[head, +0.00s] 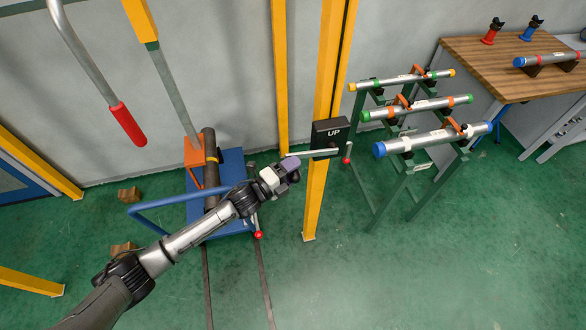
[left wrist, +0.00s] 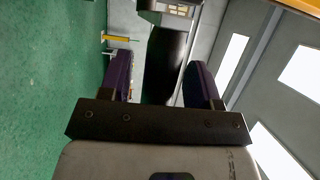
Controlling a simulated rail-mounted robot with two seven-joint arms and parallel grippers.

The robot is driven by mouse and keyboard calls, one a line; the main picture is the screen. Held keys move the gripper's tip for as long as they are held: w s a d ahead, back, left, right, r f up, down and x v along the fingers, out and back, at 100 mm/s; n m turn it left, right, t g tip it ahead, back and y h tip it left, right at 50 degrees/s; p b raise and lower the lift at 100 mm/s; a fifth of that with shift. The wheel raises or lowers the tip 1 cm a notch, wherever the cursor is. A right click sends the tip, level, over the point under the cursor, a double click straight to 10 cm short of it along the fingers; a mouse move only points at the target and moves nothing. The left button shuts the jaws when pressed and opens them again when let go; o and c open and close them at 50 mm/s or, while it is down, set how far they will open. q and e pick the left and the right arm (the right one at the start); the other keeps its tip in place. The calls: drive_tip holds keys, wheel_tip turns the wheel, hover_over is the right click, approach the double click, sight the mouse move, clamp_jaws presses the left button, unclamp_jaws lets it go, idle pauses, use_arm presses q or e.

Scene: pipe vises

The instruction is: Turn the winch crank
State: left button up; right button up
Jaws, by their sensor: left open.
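The winch is a black box marked UP (head: 329,133) on a yellow post. A pale crank bar (head: 318,152) runs left from its lower part. A short rod with a red knob (head: 347,160) hangs at its right side. My left gripper (head: 290,165), with purple fingers, is at the bar's left end and hides that end. In the left wrist view my left gripper (left wrist: 160,85) is open, with a wide dark shape (left wrist: 165,62) seen between its fingers. I cannot tell whether they touch it. My right gripper is out of view.
A blue cart (head: 229,170) with a dark pipe (head: 210,150) stands left of the post. A green rack (head: 400,186) with capped pipes stands at right. A wooden bench (head: 490,65) is at far right. A red-gripped lever (head: 128,124) hangs at upper left. The right foreground floor is clear.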

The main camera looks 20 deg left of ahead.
use_arm(q)
drive_tip(key=shift+c, duration=0.5)
clamp_jaws()
